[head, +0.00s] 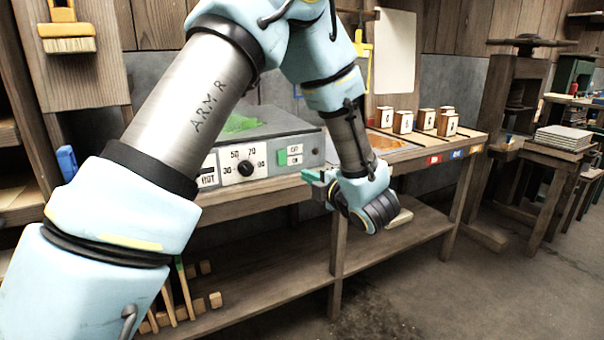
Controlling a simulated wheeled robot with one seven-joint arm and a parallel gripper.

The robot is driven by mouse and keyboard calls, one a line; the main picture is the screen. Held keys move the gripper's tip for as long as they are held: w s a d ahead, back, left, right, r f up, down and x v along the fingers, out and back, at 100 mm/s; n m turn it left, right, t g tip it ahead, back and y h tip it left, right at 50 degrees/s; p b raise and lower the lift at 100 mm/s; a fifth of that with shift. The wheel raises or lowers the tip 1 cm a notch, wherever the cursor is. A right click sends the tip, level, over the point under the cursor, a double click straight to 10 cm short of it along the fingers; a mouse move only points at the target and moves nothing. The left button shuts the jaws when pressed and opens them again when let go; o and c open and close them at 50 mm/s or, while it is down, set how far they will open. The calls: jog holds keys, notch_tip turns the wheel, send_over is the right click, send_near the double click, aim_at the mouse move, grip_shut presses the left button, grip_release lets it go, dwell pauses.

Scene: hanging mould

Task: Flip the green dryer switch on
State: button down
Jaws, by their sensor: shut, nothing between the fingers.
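The dryer (312,142) is a grey box on the bench, with green material on its top. Its front has a black dial (246,168) marked with numbers and a green switch (282,157) beside two small white labels. The label text and the switch position are too small to tell. My gripper (308,177) has teal fingers, shut and empty. It appears just below and right of the switch in the picture, near the dryer's front face. I cannot tell whether it touches the dryer. My arm hides the left part of the dryer.
The wooden bench (460,150) carries several small white-faced blocks (403,121) to the right, behind coloured tags on its edge. A lower shelf (270,275) runs beneath. A screw press (505,90) and a stack of sheets (562,137) stand further right. The floor in front is clear.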

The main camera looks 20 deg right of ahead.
aim_at(282, 164)
jog(key=w, duration=0.4)
jog(key=w+a+f+p, duration=0.1)
jog(key=w, duration=0.3)
jog(key=w+p, duration=0.1)
jog(key=w, duration=0.3)
jog(key=shift+a+f, duration=0.2)
jog(key=shift+a, duration=0.05)
jog(key=shift+w, duration=0.15)
jog(key=shift+f, duration=0.1)
jog(key=shift+w+f+b, duration=0.15)
jog(key=shift+f+b, duration=0.2)
jog(key=shift+b, duration=0.65)
jog(key=shift+r+p, duration=0.35)
